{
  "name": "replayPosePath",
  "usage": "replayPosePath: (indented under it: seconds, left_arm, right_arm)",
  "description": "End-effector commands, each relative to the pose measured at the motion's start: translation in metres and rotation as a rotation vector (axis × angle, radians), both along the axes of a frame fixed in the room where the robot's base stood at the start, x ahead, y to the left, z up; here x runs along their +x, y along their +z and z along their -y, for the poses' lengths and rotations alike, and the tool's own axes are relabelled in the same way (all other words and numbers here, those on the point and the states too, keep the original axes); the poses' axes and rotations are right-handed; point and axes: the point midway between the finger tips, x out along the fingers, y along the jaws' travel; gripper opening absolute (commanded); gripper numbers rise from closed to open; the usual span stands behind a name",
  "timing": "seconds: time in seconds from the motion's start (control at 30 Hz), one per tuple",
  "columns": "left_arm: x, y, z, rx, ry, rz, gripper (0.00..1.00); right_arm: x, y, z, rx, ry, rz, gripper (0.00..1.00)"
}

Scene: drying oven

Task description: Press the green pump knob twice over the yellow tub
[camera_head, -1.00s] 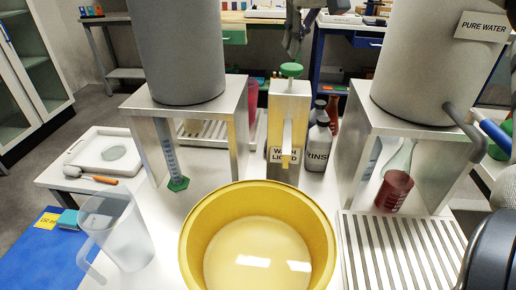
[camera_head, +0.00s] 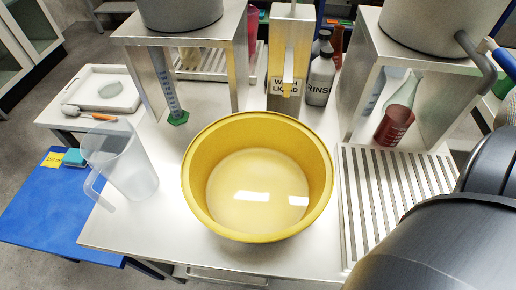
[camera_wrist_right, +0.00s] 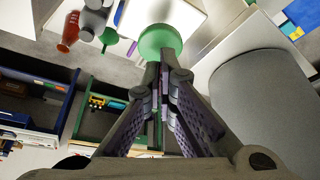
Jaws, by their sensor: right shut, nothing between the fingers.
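The yellow tub (camera_head: 322,165) stands on the steel table in the head view, with pale liquid in its bottom. Directly behind it is the wash liquid dispenser (camera_head: 291,60), a steel box with a spout pointing over the tub's rear rim. Its top is cut off by the head view's upper edge. The green pump knob (camera_wrist_right: 160,40) shows in the wrist view as a round disc just beyond my right fingertips. My right gripper (camera_wrist_right: 163,70) is shut and empty; whether it touches the knob I cannot tell. My left gripper is out of view.
A clear jug (camera_head: 122,165) stands left of the tub and a slatted rack (camera_head: 385,200) lies right. Grey tanks on steel stands flank the dispenser. A rinse bottle (camera_head: 320,78) stands close beside the dispenser's right side. A red-filled flask (camera_head: 397,120) sits under the right stand.

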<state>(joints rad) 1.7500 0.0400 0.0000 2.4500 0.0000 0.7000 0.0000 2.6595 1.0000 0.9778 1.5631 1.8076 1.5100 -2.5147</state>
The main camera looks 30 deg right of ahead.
Motion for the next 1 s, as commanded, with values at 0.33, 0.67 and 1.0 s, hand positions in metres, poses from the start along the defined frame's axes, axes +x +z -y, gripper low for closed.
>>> replayPosePath:
  seconds: [0.33,0.67,1.0]
  left_arm:
    - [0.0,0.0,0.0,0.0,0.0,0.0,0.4]
    - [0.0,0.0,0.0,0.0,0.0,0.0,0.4]
    - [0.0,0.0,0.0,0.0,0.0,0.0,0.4]
  right_arm:
    - [0.0,0.0,0.0,0.0,0.0,0.0,0.0]
    - [0.0,-0.009,0.0,-0.001,0.0,0.0,0.0]
    - [0.0,-0.021,0.0,0.0,0.0,-0.001,0.0]
